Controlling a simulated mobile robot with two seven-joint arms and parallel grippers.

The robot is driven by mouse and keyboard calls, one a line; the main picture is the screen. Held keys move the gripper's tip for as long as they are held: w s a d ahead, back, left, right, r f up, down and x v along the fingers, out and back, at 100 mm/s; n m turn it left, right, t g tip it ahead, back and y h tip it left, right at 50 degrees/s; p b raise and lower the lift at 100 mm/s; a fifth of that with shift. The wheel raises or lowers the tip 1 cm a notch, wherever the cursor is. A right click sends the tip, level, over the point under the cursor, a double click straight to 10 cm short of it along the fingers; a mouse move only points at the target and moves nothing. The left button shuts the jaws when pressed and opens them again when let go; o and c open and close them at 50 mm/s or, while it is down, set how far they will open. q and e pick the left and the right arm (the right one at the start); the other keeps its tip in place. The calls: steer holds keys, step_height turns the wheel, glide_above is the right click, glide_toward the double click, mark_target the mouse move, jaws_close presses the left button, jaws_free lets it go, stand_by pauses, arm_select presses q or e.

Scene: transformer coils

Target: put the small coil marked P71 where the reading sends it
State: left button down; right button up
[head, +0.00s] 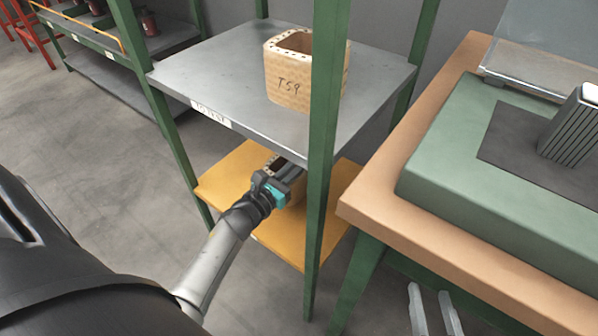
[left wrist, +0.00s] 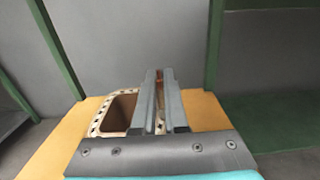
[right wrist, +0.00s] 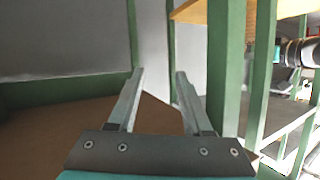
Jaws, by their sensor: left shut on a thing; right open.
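A pale coil (left wrist: 98,125) with a dotted rim and a hollow middle is at the yellow lower shelf (head: 225,185). My left gripper (left wrist: 159,75) is shut on its wall, with one finger on the inner side, as far as the left wrist view shows. In the head view my left gripper (head: 287,168) reaches between the shelves and hides most of this coil; no marking on it can be read. Another tan coil marked T59 (head: 290,88) stands upright on the grey upper shelf (head: 200,65). My right gripper (head: 432,290) is open and empty, low in front of the bench.
Green posts (head: 323,150) frame the shelves, one close beside my left gripper. A bench (head: 375,205) with a green block and a dark pad stands at the right. Another rack (head: 110,75) with dark red items is at the back left. The upper shelf's left half is clear.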

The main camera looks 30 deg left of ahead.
arm_select(q)
steer(key=shift+f+b, duration=0.5)
steer(key=shift+f, duration=0.15)
steer(key=shift+f+b, duration=0.3)
steer(key=shift+f, duration=0.15)
arm_select(e)
steer(key=shift+s+a+r+m+t+y, duration=0.25)
steer(key=shift+a+r+t, duration=0.25)
steer(key=shift+t, duration=0.35)
steer(key=shift+s+a+r+m+t+y, duration=0.15)
steer(key=shift+s+a+r+t+y, duration=0.3)
steer(key=shift+t, duration=0.4)
steer(key=shift+w+d, duration=0.1)
arm_select(q)
steer(key=shift+f, duration=0.2)
steer(key=c, duration=1)
jaws_free()
steer(key=shift+o, duration=0.2)
